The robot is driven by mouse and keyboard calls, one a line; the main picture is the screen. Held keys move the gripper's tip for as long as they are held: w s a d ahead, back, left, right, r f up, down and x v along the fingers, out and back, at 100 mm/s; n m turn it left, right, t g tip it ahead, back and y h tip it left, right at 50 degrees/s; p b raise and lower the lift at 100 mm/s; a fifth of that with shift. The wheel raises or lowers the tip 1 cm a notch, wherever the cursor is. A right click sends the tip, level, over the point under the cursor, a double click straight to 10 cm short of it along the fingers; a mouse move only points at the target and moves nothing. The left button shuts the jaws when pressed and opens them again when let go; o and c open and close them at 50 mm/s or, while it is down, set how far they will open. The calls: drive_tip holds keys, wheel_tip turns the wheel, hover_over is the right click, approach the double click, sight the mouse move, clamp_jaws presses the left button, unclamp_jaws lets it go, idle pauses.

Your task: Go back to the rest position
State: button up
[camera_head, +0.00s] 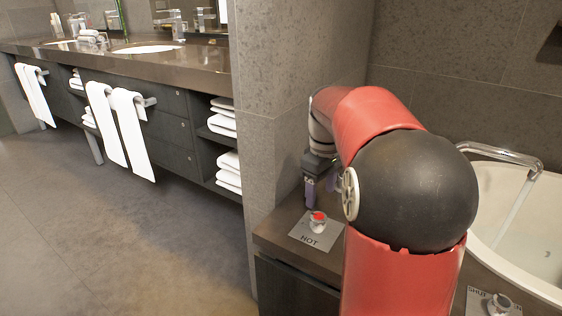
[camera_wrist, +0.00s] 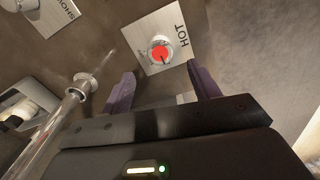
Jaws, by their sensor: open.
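My gripper (camera_head: 320,190) is at the end of my red and black arm, above the brown counter behind the red-topped knob. In the wrist view my gripper (camera_wrist: 163,88) shows two purple fingers spread apart with nothing between them. The red-topped knob (camera_head: 318,220) stands on a grey plate marked HOT (camera_head: 312,238). In the wrist view the knob (camera_wrist: 160,53) lies beyond the fingertips, apart from them. My arm hides part of the counter and the tub.
A white bathtub (camera_head: 545,240) with a chrome bar (camera_head: 500,155) is at right. A second knob (camera_head: 499,304) sits on a plate at bottom right. A tiled wall (camera_head: 262,150) divides the counter from the vanity (camera_head: 150,70) with hanging towels (camera_head: 130,130). The floor (camera_head: 120,230) at left is clear.

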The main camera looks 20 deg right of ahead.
drive_tip(key=shift+s+a+r, duration=0.2)
drive_tip(key=shift+a, duration=0.05)
drive_tip(key=s+a+m+t, duration=0.2)
drive_tip(key=s+a, duration=0.4)
drive_tip(key=s, duration=0.4)
drive_tip(key=s+a+f+m+t, duration=0.1)
drive_tip(key=s+a+m+t, duration=0.2)
drive_tip(key=s+a, duration=0.4)
drive_tip(key=s, duration=0.2)
drive_tip(key=shift+s+f+m+t, duration=0.25)
drive_tip(key=shift+s+m+t, duration=0.05)
drive_tip(key=shift+s, duration=0.05)
drive_tip(key=shift+a, duration=0.1)
drive_tip(key=shift+c, duration=0.4)
